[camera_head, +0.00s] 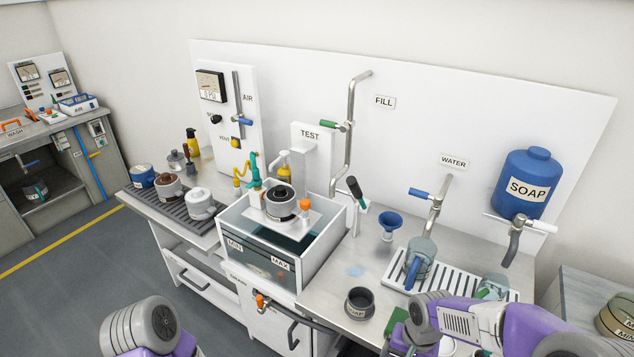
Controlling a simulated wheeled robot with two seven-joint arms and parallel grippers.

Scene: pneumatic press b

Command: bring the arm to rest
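My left arm shows only as a grey and purple link at the bottom left, in front of the floor; its gripper is out of the frame. My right arm reaches in from the bottom right with purple links and a grey joint, over the front of the counter near the drain rack (467,284). I cannot make out its gripper fingers. No object is seen held by either arm.
A water tank (262,262) marked MIN and MAX stands mid-counter. A dark cup (359,303), a blue funnel (389,224) and a grey-green jug (419,262) are near my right arm. A soap bottle (527,184) hangs at right. Floor (80,290) at left is clear.

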